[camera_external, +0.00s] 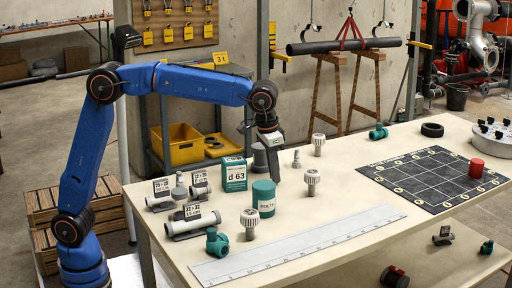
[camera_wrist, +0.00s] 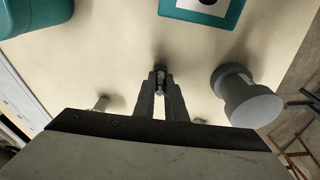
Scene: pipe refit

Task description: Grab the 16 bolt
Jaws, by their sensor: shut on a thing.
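My gripper (camera_external: 277,178) points down over the table, between the teal "BOLTS" can (camera_external: 263,198) and a small grey bolt (camera_external: 296,159). In the wrist view, my gripper (camera_wrist: 160,92) is shut on a small dark-grey bolt (camera_wrist: 160,80), which shows between the fingertips. No size mark is readable on it. In the external view the fingers hide the held bolt. A larger grey bolt (camera_wrist: 250,100) stands to the right in the wrist view, apart from the fingers. A small pale bolt (camera_wrist: 101,103) stands to the left.
A green "d 63" box (camera_external: 233,174) stands left of my gripper. Pipe pieces with size cards (camera_external: 201,217) lie at the left. A long ruler (camera_external: 300,248) lies in front. A black grid mat (camera_external: 435,178) lies at right.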

